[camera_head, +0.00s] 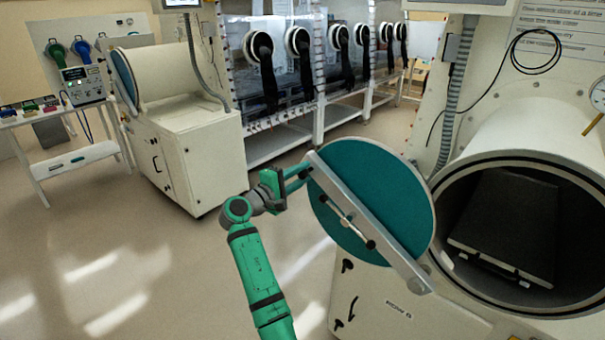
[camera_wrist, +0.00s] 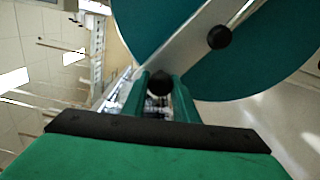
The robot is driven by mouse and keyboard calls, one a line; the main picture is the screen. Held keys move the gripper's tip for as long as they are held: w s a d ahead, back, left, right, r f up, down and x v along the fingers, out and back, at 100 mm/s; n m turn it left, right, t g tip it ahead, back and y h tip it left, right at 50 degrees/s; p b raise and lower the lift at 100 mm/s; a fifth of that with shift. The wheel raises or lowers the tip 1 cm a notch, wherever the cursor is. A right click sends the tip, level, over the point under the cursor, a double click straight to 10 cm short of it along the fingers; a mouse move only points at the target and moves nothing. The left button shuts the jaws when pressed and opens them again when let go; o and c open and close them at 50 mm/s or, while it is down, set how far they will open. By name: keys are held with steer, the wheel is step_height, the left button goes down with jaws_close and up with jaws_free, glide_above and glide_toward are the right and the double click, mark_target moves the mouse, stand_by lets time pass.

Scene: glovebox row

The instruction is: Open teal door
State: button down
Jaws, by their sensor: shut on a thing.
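The round teal door (camera_head: 385,190) stands swung open to the left of the round chamber opening (camera_head: 520,240). A grey bar (camera_head: 400,262) crosses its face, with a thin metal handle (camera_head: 345,218) and black knobs on it. My gripper (camera_head: 303,176) is at the upper left edge of the door. In the wrist view, a black knob (camera_wrist: 160,83) sits between the fingers of my gripper (camera_wrist: 161,92), which is shut on it. The teal door (camera_wrist: 250,60) fills the upper right there. The exact contact is partly hidden by my fingers.
A dark tray (camera_head: 505,220) lies inside the open chamber. A white cabinet with another round port (camera_head: 185,130) stands at left, beside a cart (camera_head: 70,150). Gloveboxes (camera_head: 300,80) line the back. The floor left of my arm is clear.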

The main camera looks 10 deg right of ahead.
steer(key=c, duration=1.4)
jaws_free()
steer(key=shift+w+d, duration=0.1)
steer(key=shift+d, duration=0.15)
steer(key=shift+c, duration=0.2)
steer(key=shift+a, duration=0.1)
steer(key=shift+a, duration=0.1)
steer(key=v, duration=1)
steer(key=shift+s+a, duration=0.2)
steer(key=shift+s, duration=0.1)
